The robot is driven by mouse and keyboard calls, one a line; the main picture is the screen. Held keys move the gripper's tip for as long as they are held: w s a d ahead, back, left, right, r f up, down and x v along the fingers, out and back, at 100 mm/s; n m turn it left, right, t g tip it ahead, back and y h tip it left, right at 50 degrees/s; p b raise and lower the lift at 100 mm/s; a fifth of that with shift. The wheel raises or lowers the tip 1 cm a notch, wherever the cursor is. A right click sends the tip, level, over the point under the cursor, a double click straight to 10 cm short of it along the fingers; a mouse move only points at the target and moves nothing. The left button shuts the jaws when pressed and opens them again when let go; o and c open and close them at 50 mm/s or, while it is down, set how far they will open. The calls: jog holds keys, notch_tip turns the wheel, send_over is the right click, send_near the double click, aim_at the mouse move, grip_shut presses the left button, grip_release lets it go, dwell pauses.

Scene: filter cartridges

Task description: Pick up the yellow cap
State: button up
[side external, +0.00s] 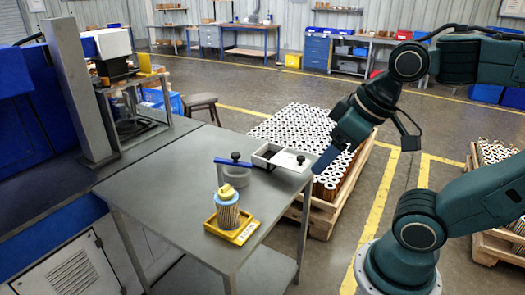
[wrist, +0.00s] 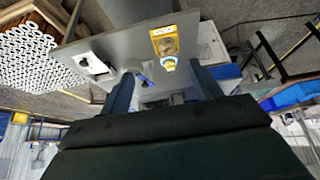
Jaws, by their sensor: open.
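The yellow cap (side external: 227,190) sits on top of a pleated filter cartridge (side external: 228,216) with a light blue upper ring. The cartridge stands upright in a yellow tray (side external: 211,226) near the front of the grey table. My gripper (side external: 322,162) is beyond the table's right edge, well apart from the cap. In the wrist view my gripper (wrist: 163,72) shows its two blue fingers spread with nothing held between them. The tray (wrist: 156,32) and the cartridge's blue ring (wrist: 168,61) show beyond the fingertips there; the cap is small and hard to make out.
A grey round part with a blue bar (side external: 234,170) and black knob stands behind the cartridge. A white tray (side external: 270,150) with a dark-knobbed piece lies near the table's right corner. A pallet of cartridges (side external: 300,130) is beyond the table. The table's left part is bare.

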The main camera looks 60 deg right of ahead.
jog(key=w+a+r+n+g+y, duration=0.25)
jog(key=w+n, duration=0.55)
jog(key=w, duration=0.5)
jog(key=w+d+f+n+g+y, duration=0.1)
jog(key=w+d+f+n, duration=0.2)
jog(key=w+n, duration=0.2)
jog(key=w+d+f+n+g+y, duration=0.1)
jog(key=w+d+f+n+g, duration=0.1)
jog(key=w, duration=0.5)
jog(key=d+f+n, duration=0.1)
jog(key=d+n, duration=0.1)
jog(key=n, duration=0.1)
jog(key=shift+d, duration=0.2)
jog(key=shift+f, duration=0.2)
send_near(226, 191)
jog(key=shift+x, duration=1)
jog(key=shift+w+a+f, duration=0.15)
jog(key=shift+a+f, duration=0.05)
